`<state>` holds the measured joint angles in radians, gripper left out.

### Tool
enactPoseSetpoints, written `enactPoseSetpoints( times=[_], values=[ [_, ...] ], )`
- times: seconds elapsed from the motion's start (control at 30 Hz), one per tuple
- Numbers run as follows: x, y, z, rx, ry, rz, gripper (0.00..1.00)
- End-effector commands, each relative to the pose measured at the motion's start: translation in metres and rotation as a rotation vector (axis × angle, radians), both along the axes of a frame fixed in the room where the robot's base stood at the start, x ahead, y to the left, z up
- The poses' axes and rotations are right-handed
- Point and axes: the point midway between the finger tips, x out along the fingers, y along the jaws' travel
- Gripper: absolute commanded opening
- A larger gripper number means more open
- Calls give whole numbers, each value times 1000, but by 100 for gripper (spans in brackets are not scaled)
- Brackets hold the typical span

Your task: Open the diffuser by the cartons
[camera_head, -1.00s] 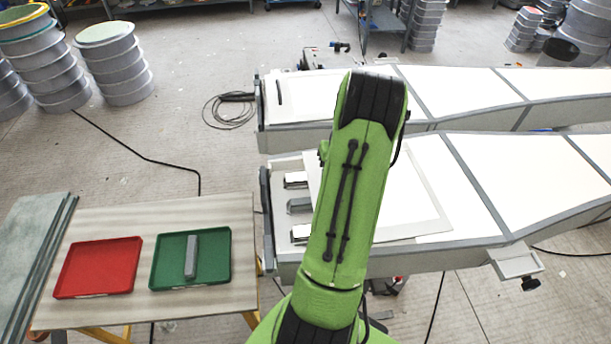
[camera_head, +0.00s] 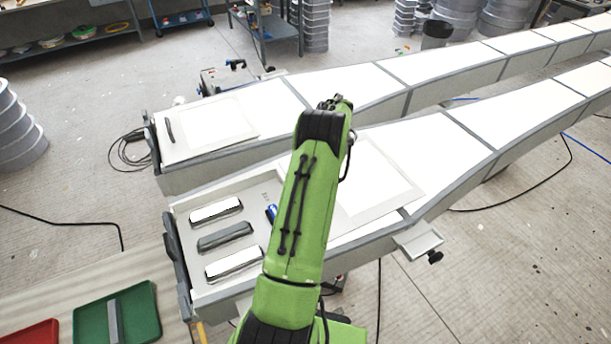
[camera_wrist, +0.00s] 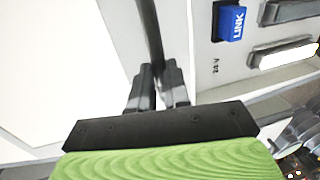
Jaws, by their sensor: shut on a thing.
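In the wrist view my gripper (camera_wrist: 158,85) is shut on a dark upright handle bar (camera_wrist: 150,38) at the edge of a white diffuser panel (camera_wrist: 60,60). In the head view this panel (camera_head: 385,185) lies on the nearer long light box (camera_head: 465,130), slid to the right of the box's end. The bay (camera_head: 240,200) there is uncovered. It holds two white modules (camera_head: 216,209), a grey module (camera_head: 225,237) between them, and a blue LINK piece (camera_wrist: 231,22). My arm hides the gripper and handle in the head view. I cannot make out cartons.
A second long box behind has its own panel (camera_head: 207,123) with a dark handle (camera_head: 169,130) at its left end. A green tray (camera_head: 140,318) with a grey bar and a red tray (camera_head: 30,335) are at lower left. A small bracket (camera_head: 418,240) juts from the near box's front.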

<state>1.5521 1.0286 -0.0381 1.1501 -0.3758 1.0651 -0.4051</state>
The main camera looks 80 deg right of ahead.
Motion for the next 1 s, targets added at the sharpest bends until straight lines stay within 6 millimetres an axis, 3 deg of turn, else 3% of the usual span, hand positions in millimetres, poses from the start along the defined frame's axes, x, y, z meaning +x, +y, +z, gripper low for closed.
enactPoseSetpoints(
  times=[0.43,0.47,0.6,0.87,1.0],
  values=[
    [-2,-3,1,-2,-1,1,0],
    [-2,-3,0,-2,-1,1,21],
    [-2,-3,0,-1,-1,1,42],
    [-2,-3,1,-1,-1,1,42],
    [-5,-6,17,-5,0,-1,42]
  ],
)
